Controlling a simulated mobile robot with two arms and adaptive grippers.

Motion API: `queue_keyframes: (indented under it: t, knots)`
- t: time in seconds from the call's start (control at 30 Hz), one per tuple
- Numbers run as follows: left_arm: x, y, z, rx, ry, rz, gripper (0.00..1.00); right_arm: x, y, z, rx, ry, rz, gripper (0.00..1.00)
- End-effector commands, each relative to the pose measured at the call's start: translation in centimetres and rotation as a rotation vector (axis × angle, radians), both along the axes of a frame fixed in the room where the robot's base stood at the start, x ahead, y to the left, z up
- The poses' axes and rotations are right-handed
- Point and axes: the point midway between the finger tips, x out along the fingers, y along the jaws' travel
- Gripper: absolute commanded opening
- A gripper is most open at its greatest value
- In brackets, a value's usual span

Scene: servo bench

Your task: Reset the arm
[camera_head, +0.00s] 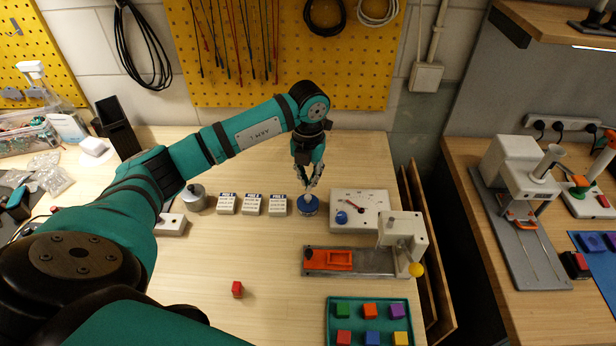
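My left arm reaches in from the left across the bench. Its gripper (311,192) points down at a round blue-rimmed piece (307,208) on the wooden top. The fingertips meet or overlap the top of this piece; whether they are closed on it is too small to tell. Just right of it stands a white box (371,222) with a dial and a blue knob (342,217). In front of that is a metal fixture (378,263) with an orange block (341,260), a white head and a yellow ball knob (416,269). My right gripper is not in view.
Several small white labelled boxes (252,205) stand in a row left of the gripper. A green tray (333,310) holds several coloured cubes. A gap separates this bench from the right one. The front middle is mostly clear.

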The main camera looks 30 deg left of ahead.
Motion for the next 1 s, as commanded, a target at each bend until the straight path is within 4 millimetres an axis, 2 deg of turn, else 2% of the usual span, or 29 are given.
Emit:
queue_keyframes:
  t: [0.37, 1.0]
  knots:
    - [0.0, 0.0, -0.2, 0.000, 0.000, 0.000, 0.00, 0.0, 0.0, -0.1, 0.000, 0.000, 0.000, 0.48]
    - [0.0, 0.0, -2.1, 0.000, 0.000, 0.000, 0.00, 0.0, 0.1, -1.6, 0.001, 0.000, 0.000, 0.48]
